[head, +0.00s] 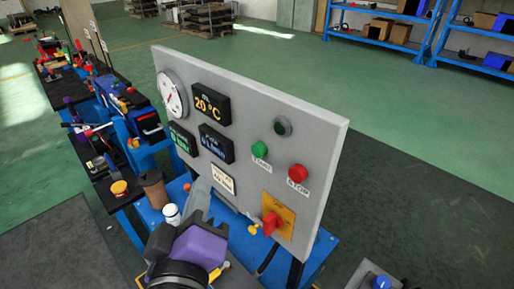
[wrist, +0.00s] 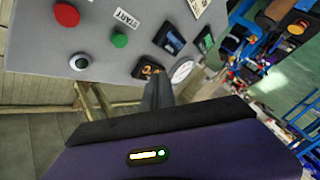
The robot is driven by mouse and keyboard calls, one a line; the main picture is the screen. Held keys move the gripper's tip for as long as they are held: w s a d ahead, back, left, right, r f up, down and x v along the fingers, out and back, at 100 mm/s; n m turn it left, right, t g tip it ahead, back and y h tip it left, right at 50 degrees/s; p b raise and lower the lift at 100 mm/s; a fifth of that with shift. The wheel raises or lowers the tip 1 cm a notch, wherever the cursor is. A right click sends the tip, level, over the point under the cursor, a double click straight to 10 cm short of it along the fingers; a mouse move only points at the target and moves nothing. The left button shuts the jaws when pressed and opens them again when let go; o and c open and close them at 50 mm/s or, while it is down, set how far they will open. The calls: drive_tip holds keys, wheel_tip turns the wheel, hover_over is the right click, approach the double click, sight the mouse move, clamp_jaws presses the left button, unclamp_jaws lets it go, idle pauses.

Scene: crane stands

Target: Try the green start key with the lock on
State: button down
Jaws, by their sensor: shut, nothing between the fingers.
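The green start key (head: 260,149) is a round button on a grey upright panel (head: 325,150), with a START label below it. It also shows in the wrist view (wrist: 120,40). A red rotary switch (head: 272,222) sits on a yellow plate at the panel's lower right. A small yellow item (head: 254,229) shows beside the switch; I cannot tell whether it is the lock or how it is fixed. My gripper (head: 200,192) is shut and empty, in front of the panel's lower left part, below and left of the start key. In the wrist view its fingers (wrist: 157,85) are together.
The panel also bears a red stop button (head: 298,173), a dark lamp (head: 283,126), a gauge (head: 172,93) and several displays. A brown cup (head: 152,187) and a white-topped item (head: 171,214) stand left of my gripper. Cluttered benches lie further left. Open floor lies behind.

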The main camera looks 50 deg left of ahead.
sight(259, 150)
drive_tip(key=shift+w, duration=0.1)
drive_tip(key=w+a+p, duration=0.1)
drive_tip(key=w, duration=0.7)
drive_tip(key=shift+w, duration=0.3)
drive_tip(key=shift+w, duration=0.1)
idle(2.0)
drive_tip(key=shift+w+p, duration=0.3)
drive_tip(key=shift+w, duration=0.05)
drive_tip(key=shift+w+a, duration=0.1)
drive_tip(key=shift+w, duration=0.4)
idle(0.8)
drive_tip(key=shift+s, duration=0.15)
drive_tip(key=shift+s+p, duration=0.3)
drive_tip(key=shift+s, duration=0.5)
